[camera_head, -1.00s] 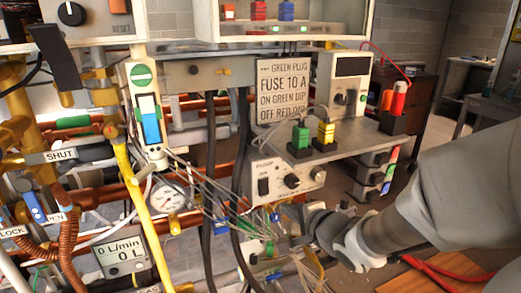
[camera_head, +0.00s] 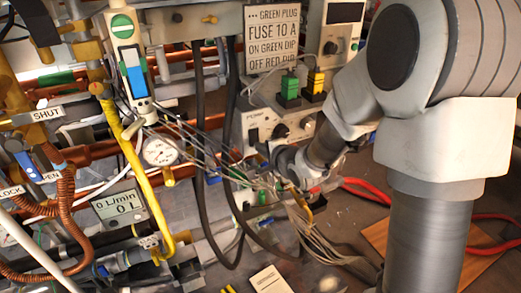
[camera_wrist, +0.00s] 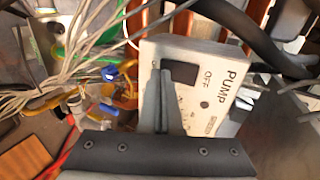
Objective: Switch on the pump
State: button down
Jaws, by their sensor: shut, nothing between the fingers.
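The pump box (camera_head: 262,120) is a pale panel with a black rocker switch (camera_head: 253,136) and dark knobs, below the shelf in the head view. In the wrist view the panel (camera_wrist: 215,85) appears turned, with printed "PUMP" and "OFF" and a black rocker (camera_wrist: 182,72). My gripper (camera_wrist: 166,78) is shut and empty. Its fingertips overlap the rocker's edge in the wrist view; I cannot tell whether they touch it. In the head view my gripper (camera_head: 270,153) is just below the box, partly hidden by wires and its own wrist.
Loose pale wires (camera_head: 215,150) and black hoses (camera_head: 200,150) hang left of the box. Green (camera_head: 289,85) and yellow (camera_head: 316,80) plugs stand on the shelf above. A red cable (camera_head: 360,188) lies to the right. A pressure gauge (camera_head: 160,151) is at left.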

jog(key=shift+w, duration=0.2)
jog(key=shift+w+a+f, duration=0.1)
jog(key=shift+w+a, duration=0.05)
dwell(0.3)
jog(key=shift+r+p, duration=0.9)
jog(key=shift+p, duration=0.1)
